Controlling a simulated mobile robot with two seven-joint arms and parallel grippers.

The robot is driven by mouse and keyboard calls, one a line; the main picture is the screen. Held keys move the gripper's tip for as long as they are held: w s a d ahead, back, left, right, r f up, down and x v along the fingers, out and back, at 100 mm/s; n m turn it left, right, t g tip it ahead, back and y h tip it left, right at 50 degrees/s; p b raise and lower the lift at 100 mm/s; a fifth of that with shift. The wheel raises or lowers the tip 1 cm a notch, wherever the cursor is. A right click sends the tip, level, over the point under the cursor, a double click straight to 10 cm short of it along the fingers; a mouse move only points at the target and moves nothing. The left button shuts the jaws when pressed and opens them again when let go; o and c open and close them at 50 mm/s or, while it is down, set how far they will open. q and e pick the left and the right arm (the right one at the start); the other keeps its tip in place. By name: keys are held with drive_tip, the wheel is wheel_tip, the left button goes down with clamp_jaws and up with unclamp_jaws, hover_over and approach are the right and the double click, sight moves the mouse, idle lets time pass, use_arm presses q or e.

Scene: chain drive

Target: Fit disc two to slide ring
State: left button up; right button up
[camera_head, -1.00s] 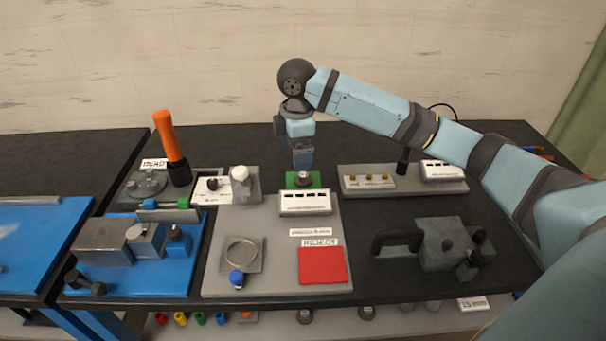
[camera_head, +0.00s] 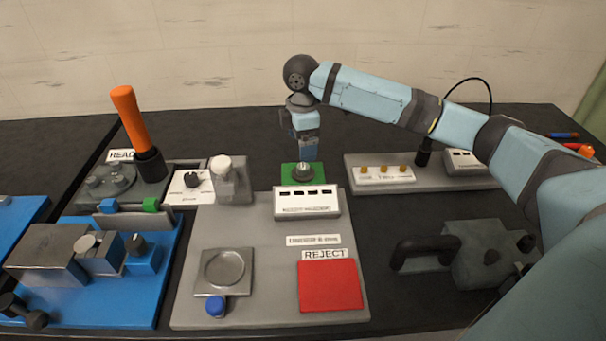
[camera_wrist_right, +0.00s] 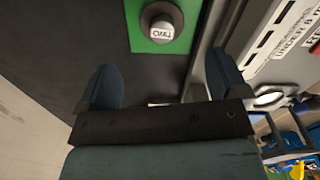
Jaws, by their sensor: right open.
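Disc two (camera_wrist_right: 162,27), a grey round piece with a knob top marked "TWO", sits on the green pad (camera_head: 287,181). It also shows in the head view (camera_head: 302,172). My right gripper (camera_head: 305,157) hangs just above and behind the disc in the head view. In the right wrist view its two fingers (camera_wrist_right: 162,80) are spread apart with nothing between them. The disc lies beyond the fingertips there, not touched. A round metal ring (camera_head: 222,268) on a square grey plate at the front left of the board looks like the slide ring. My left gripper is not in view.
A white labelled block (camera_head: 307,204) stands just in front of the green pad. A red REJECT square (camera_head: 330,286) and a blue knob (camera_head: 215,306) are at the front. An upright orange handle (camera_head: 130,120) stands left. A dark grey handled block (camera_head: 485,255) lies right.

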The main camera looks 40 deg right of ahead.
sight(302, 166)
wheel_tip(302, 166, down, 8)
drive_tip(key=shift+s+a+r+b, duration=0.1)
drive_tip(key=shift+a+r+b, duration=0.1)
drive_tip(key=shift+b, duration=0.4)
drive_tip(key=shift+r, duration=0.1)
drive_tip(key=c, duration=1.1)
